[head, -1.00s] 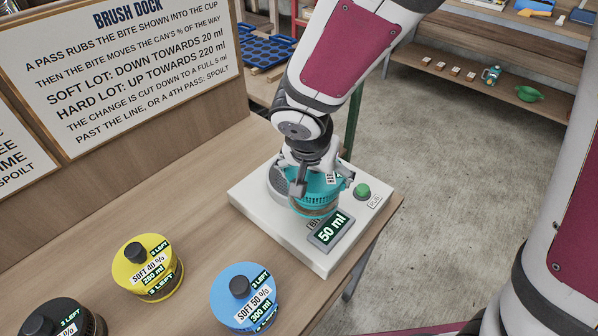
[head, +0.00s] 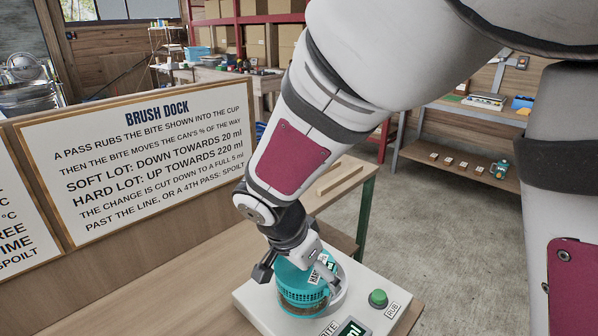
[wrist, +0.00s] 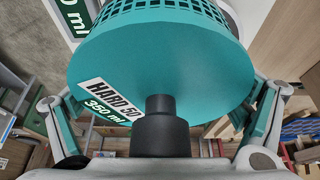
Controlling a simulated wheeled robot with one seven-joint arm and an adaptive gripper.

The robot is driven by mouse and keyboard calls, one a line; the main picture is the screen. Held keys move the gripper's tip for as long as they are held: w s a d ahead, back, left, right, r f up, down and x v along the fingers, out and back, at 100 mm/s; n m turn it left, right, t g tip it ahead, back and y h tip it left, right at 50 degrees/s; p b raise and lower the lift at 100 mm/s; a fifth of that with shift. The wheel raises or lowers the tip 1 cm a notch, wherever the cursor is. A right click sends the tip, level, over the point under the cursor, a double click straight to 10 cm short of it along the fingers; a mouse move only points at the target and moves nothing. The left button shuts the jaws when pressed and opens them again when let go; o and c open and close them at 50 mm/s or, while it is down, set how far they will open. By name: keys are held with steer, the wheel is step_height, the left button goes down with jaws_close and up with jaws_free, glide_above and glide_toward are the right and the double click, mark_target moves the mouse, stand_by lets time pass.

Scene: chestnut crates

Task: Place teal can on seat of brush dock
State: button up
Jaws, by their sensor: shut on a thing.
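The teal can (head: 297,288) has a mesh side and a brownish lower part. My gripper (head: 296,264) is shut on it from above, with fingers on both sides. In the wrist view the can's teal top (wrist: 170,65) fills the middle, with a black knob and a label reading HARD 50 and 350 ml. The white brush dock (head: 262,318) is under the can, with a pale ring partly around it. The can hides the seat, and I cannot tell whether its bottom rests there or is slightly above.
A green button (head: 378,298) marked RUB and a display (head: 352,330), cut off by the frame's edge, are on the dock. The BRUSH DOCK sign (head: 150,160) stands behind the wooden bench. Open floor lies to the right, with a shelf (head: 460,165) beyond.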

steer(key=shift+w+d+f, duration=0.35)
steer(key=shift+w+f, duration=0.35)
steer(key=shift+w, duration=0.4)
steer(key=shift+w+d+f, duration=0.3)
steer(key=shift+w+f, duration=0.35)
steer(key=shift+w, duration=0.5)
steer(key=shift+w+d+f, duration=0.35)
steer(key=shift+w+f, duration=0.35)
steer(key=shift+w, duration=0.4)
steer(key=shift+f, duration=0.15)
steer(key=o, duration=1.4)
